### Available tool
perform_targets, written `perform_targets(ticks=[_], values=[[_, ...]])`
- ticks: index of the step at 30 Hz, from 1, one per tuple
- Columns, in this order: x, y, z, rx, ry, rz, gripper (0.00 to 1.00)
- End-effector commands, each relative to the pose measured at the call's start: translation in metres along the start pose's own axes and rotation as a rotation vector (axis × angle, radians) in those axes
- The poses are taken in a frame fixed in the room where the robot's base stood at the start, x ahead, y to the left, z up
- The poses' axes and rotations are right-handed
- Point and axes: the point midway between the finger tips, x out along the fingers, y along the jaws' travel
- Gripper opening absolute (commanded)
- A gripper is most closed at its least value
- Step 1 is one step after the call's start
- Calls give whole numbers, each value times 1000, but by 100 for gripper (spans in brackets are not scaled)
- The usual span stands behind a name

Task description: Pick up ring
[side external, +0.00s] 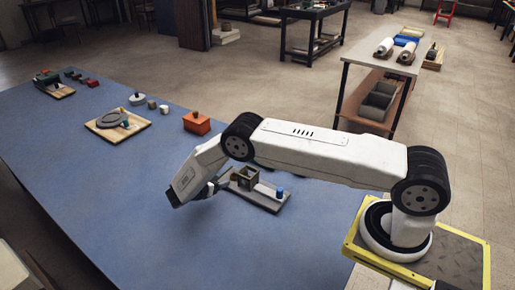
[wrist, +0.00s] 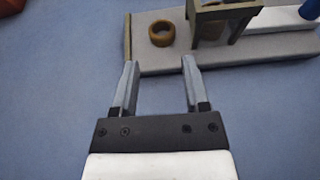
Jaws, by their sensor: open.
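In the wrist view a small brownish-yellow ring (wrist: 161,33) lies on a grey board (wrist: 160,60), near the board's left end and beside a small open-fronted stand. My gripper (wrist: 160,68) is open, with nothing between its two fingers. The fingertips are at the near edge of the board, and the ring is beyond them, roughly in line with the gap. In the side view my gripper (side external: 214,186) is low beside the board (side external: 262,201). I cannot make out the ring there.
The wooden stand (side external: 245,176) and a blue object (side external: 280,192) are on the board, right of the ring. An orange box (side external: 196,122) and a tray (side external: 95,129) with a grey disc stand farther along the blue table (side external: 90,180). Bare table surrounds the board.

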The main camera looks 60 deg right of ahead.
Motion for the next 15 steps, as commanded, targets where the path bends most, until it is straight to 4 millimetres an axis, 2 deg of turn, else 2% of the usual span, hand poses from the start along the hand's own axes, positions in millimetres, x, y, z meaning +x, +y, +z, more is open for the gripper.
perform_targets(ticks=[4, 15], values=[[13, 0, 0, 0, 0, -1, 59], [22, -1, 0, -1, 1, -2, 59]])
